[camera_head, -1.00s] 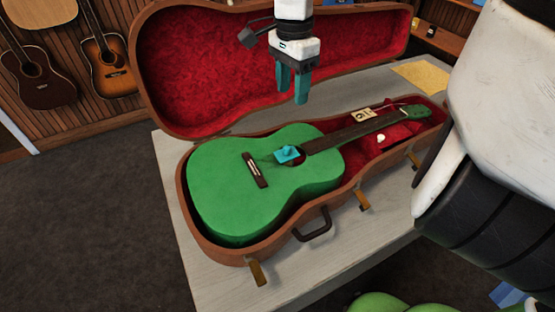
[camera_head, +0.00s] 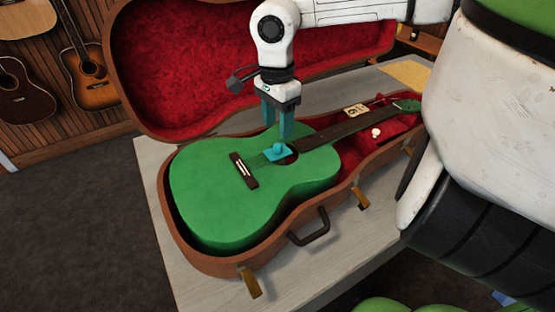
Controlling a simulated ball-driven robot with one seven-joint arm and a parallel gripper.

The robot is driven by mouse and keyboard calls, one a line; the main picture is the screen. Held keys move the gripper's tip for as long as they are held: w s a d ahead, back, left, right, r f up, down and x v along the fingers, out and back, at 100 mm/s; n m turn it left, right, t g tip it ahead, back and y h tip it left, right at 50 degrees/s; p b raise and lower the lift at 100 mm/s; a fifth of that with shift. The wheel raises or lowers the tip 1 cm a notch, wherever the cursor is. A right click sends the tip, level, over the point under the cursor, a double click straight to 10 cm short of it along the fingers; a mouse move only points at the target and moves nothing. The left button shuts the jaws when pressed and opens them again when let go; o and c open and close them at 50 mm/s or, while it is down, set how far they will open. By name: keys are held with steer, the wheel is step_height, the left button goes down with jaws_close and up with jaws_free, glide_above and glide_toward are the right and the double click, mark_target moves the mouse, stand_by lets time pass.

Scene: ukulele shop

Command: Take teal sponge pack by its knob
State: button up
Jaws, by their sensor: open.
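The teal sponge pack (camera_head: 271,154) lies at the sound hole of the green ukulele (camera_head: 225,195), with a small round knob (camera_head: 279,147) on top. The ukulele lies in the open brown case. My gripper (camera_head: 279,136) points down with its two teal fingers just above the pack. The fingers are apart with nothing seen between them. The fingertips are close to the knob; whether they touch or straddle it I cannot tell. Part of the sound hole is hidden by the pack.
The case lid (camera_head: 135,75) with red lining stands open behind my gripper. The ukulele's neck (camera_head: 345,130) runs to the right. A small card (camera_head: 356,110) and a white piece (camera_head: 376,132) lie in the case. The table (camera_head: 150,165) is bare at the left.

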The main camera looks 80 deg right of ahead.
mark_target(277, 144)
steer(key=shift+a+f+p, duration=0.2)
steer(key=shift+f+p, duration=0.5)
steer(key=shift+f, duration=2.2)
steer(key=shift+c, duration=0.3)
jaws_close()
